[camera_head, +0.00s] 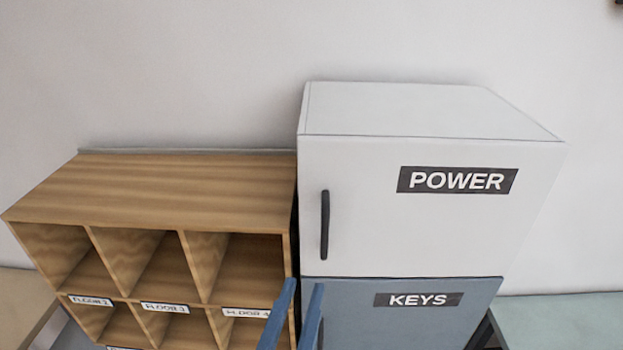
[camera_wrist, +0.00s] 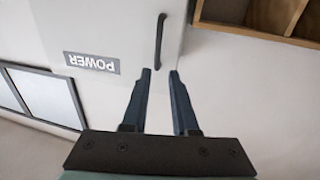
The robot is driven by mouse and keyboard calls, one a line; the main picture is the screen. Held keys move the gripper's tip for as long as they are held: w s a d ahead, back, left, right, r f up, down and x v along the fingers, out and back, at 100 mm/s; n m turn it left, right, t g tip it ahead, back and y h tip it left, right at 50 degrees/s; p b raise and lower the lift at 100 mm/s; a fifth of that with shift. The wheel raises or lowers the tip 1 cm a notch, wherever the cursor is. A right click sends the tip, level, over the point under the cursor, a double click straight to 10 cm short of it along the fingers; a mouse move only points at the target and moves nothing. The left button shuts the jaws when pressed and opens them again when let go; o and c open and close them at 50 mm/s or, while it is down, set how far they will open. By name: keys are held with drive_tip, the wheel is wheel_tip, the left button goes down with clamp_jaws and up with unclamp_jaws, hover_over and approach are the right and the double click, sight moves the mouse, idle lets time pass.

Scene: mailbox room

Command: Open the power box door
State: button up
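The power box (camera_head: 430,215) is a white box with a black "POWER" label. Its door appears closed. A dark vertical handle (camera_head: 325,225) is on the left side of the door. In the wrist view the power box (camera_wrist: 100,25) is upside down, and the handle (camera_wrist: 160,40) lies just beyond my fingertips. My gripper (camera_head: 304,286) is low in the head view, in front of the blue box's left edge and below the handle. It is open and empty in the wrist view (camera_wrist: 160,72), with a clear gap between the two blue fingers. The fingers appear apart from the handle.
A blue box labelled "KEYS" (camera_head: 460,318) is directly below the power box. A wooden pigeonhole shelf (camera_head: 190,185) with floor labels stands close on the left. A pale surface (camera_head: 565,320) is at lower right. The wall behind is plain.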

drive_tip(key=b, duration=0.8)
approach(324, 232)
drive_tip(key=w, duration=0.2)
drive_tip(key=w+p, duration=0.1)
drive_tip(key=w, duration=0.1)
drive_tip(key=w+d+p, duration=0.1)
drive_tip(key=w, duration=0.1)
drive_tip(key=w+p, duration=0.1)
drive_tip(key=w, duration=0.2)
drive_tip(key=shift+d+r+p, duration=0.1)
drive_tip(key=shift+d+p, duration=0.2)
drive_tip(key=shift+d, duration=0.1)
drive_tip(key=shift+w+d, duration=0.1)
drive_tip(key=shift+w, duration=0.55)
drive_tip(key=shift+c, duration=0.2)
clamp_jaws()
